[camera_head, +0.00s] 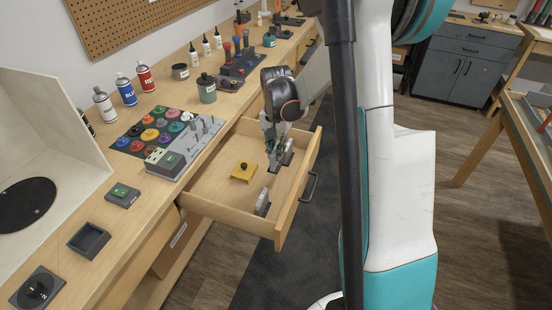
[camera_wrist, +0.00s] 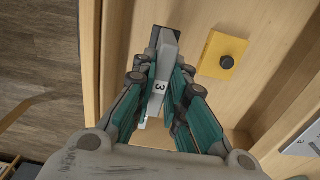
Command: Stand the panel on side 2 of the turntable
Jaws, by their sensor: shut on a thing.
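My gripper (camera_head: 275,155) is down inside the open drawer, at its far right part. In the wrist view, my gripper (camera_wrist: 161,85) is shut on a pale grey panel (camera_wrist: 167,52) marked "3", with a dark part at its far end. The panel (camera_head: 287,157) is partly hidden by the fingers in the head view. I cannot tell whether it still touches the drawer floor. The turntable, a black disc (camera_head: 25,205) with small pale marks, lies in a pale booth at the far left; its left part is cut off and its side numbers are unreadable.
The drawer (camera_head: 225,200) also holds a yellow plate with a black knob (camera_head: 243,172) and a small grey piece (camera_head: 263,203). On the bench are a green-button box (camera_head: 122,196), an empty dark tray (camera_head: 89,240), a mat of coloured pots (camera_head: 155,128), and spray cans (camera_head: 126,90).

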